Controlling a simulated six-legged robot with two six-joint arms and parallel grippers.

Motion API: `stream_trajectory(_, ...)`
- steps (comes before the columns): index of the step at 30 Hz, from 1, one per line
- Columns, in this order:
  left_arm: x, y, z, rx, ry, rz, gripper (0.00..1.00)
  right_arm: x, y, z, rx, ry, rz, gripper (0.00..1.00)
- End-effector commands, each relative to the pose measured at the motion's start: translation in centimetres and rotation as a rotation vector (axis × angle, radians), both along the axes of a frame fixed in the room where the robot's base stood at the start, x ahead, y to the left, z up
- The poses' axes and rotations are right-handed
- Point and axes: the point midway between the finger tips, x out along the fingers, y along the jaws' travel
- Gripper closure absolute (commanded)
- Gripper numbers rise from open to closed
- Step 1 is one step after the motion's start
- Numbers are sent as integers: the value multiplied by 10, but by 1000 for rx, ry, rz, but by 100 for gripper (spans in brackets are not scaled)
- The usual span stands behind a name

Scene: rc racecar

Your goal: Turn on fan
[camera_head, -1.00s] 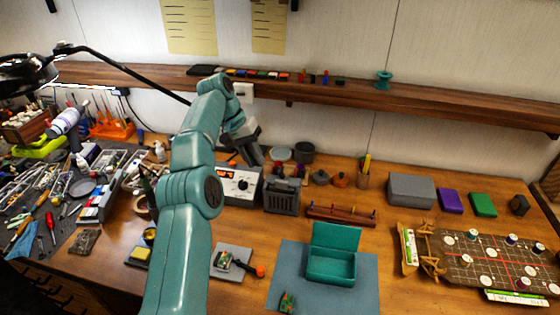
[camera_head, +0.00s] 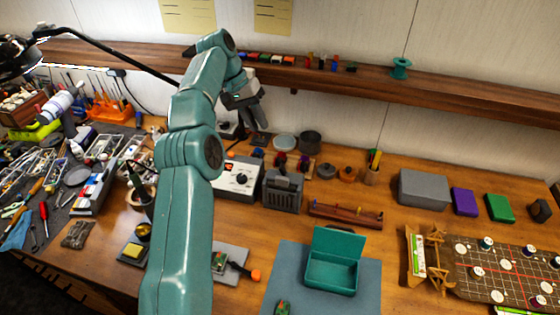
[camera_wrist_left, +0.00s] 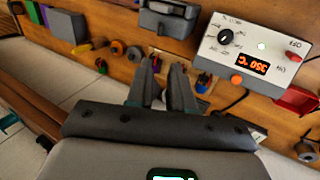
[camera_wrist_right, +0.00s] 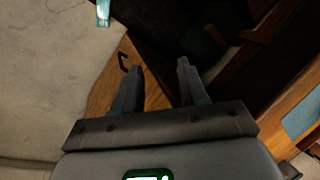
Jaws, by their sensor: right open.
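I cannot identify the fan for certain. A dark grey ribbed box (camera_head: 283,190) on the bench may be it; its edge also shows in the left wrist view (camera_wrist_left: 168,14). My left gripper (camera_head: 259,136) is above and behind these boxes, pointing down. Its fingers (camera_wrist_left: 164,70) are partly apart, with nothing clearly held. My right gripper (camera_wrist_right: 160,67) is open and empty, seen only in the right wrist view.
A teal open box (camera_head: 332,272) lies on a blue mat. Tools crowd the left. A wooden shelf (camera_head: 440,88) runs along the wall behind my left gripper.

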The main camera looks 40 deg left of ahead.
Motion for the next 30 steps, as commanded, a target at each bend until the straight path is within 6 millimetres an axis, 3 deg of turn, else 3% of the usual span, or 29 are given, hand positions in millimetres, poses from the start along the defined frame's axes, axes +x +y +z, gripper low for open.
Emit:
stream_trajectory(7, -1, -11, -18, 1, 1, -1, 79, 0, 0, 0, 0, 0, 0, 57)
stream_trajectory(22, 23, -48, -118, -2, 4, -2, 79, 0, 0, 0, 0, 0, 1, 57)
stream_trajectory(24, 26, -51, -131, 0, 2, -2, 79, 0, 0, -9, 0, 0, 0, 57)
stream_trajectory(30, 29, -55, -141, 1, 1, -1, 79, 0, 0, -14, 0, 0, 0, 57)
